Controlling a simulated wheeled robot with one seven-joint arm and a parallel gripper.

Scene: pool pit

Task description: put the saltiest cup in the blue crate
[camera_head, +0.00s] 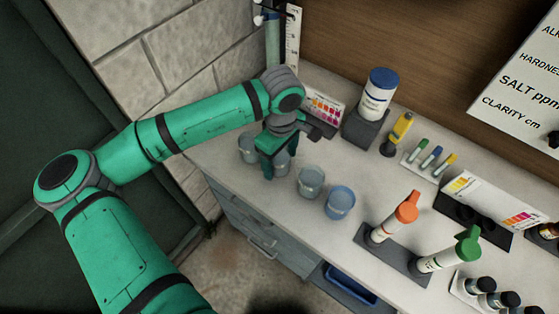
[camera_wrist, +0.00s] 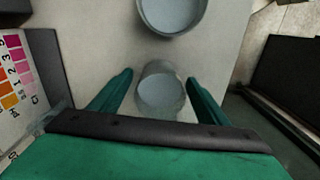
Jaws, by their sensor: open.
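Several clear cups of water stand in a row on the pale counter. The far-left cup (camera_head: 248,148) is partly behind my gripper (camera_head: 278,167). The second cup (camera_head: 283,164) shows between my open fingers. In the wrist view my gripper (camera_wrist: 160,88) has a finger on each side of a cup (camera_wrist: 160,92), apart from it, and another cup (camera_wrist: 172,12) lies beyond at the top edge. The third cup (camera_head: 311,181) and a bluer-looking fourth cup (camera_head: 340,202) stand to the right. The blue crate (camera_head: 350,284) sits low, below the counter's front edge, partly hidden. No salt reading is visible.
A yellow handheld meter (camera_head: 398,134) stands behind the cups, beside a white, blue-capped jar (camera_head: 377,95). Orange-topped (camera_head: 395,218) and green-topped (camera_head: 450,250) bottles stand at right. A wall board (camera_head: 518,85) lists "SALT ppm". A colour chart (camera_head: 325,107) is behind my gripper.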

